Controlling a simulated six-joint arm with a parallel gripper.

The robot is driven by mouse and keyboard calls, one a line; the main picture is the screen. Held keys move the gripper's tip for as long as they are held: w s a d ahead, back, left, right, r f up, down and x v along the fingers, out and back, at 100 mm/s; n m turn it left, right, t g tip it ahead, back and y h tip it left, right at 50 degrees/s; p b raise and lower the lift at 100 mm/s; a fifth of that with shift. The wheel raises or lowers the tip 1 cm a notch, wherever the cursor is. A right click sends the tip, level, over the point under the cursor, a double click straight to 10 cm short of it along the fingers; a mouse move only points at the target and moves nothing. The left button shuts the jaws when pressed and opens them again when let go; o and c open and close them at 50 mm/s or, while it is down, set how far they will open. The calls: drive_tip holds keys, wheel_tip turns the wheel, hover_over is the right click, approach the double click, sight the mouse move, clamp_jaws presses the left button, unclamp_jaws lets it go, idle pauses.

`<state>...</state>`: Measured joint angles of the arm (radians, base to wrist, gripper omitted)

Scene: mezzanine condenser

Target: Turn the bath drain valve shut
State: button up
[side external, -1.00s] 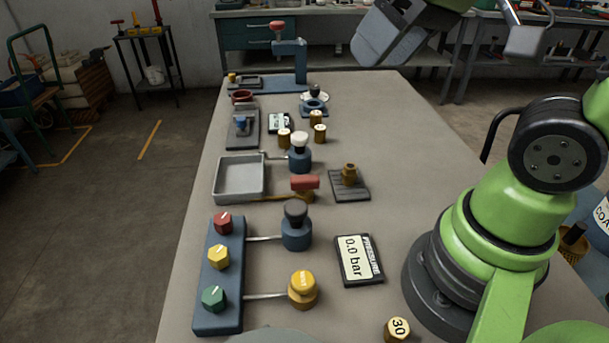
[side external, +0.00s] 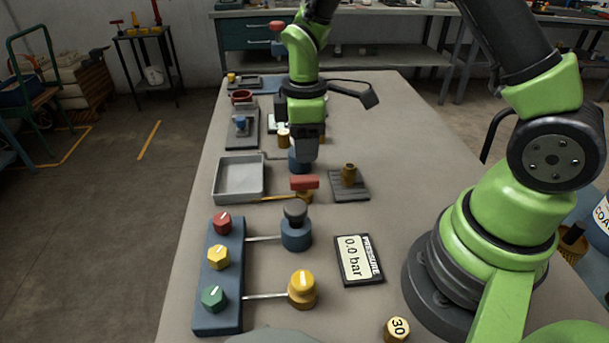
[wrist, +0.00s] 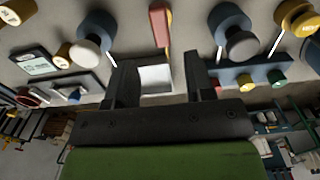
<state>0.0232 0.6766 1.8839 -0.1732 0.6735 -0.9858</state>
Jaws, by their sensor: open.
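A valve with a red bar handle (side external: 304,183) stands right of the grey square tray (side external: 226,181), joined to it by a brass pipe (side external: 275,199). The handle lies roughly in line with that pipe. In the wrist view, the red handle (wrist: 159,26) is at the top centre, beyond my fingertips. The tray (wrist: 155,79) shows between the fingers. My gripper (side external: 304,158) is open, points down and holds nothing. It is above the table, just behind the red handle in the side view, in front of a blue valve body (side external: 299,166). Its fingers (wrist: 160,68) are apart from the handle.
The white-knobbed valve (wrist: 90,38) stands close beside my gripper. A grey-knobbed valve (side external: 295,222) and a yellow knob (side external: 302,286) are nearer the camera. A brass piece on a ribbed plate (side external: 350,186) stands right. A pressure display (side external: 359,259) reads 0.0 bar.

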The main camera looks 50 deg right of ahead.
sight(305, 178)
wheel_tip(305, 178, down, 8)
drive_tip(key=shift+f, duration=0.1)
drive_tip(key=shift+c, duration=0.2)
clamp_jaws()
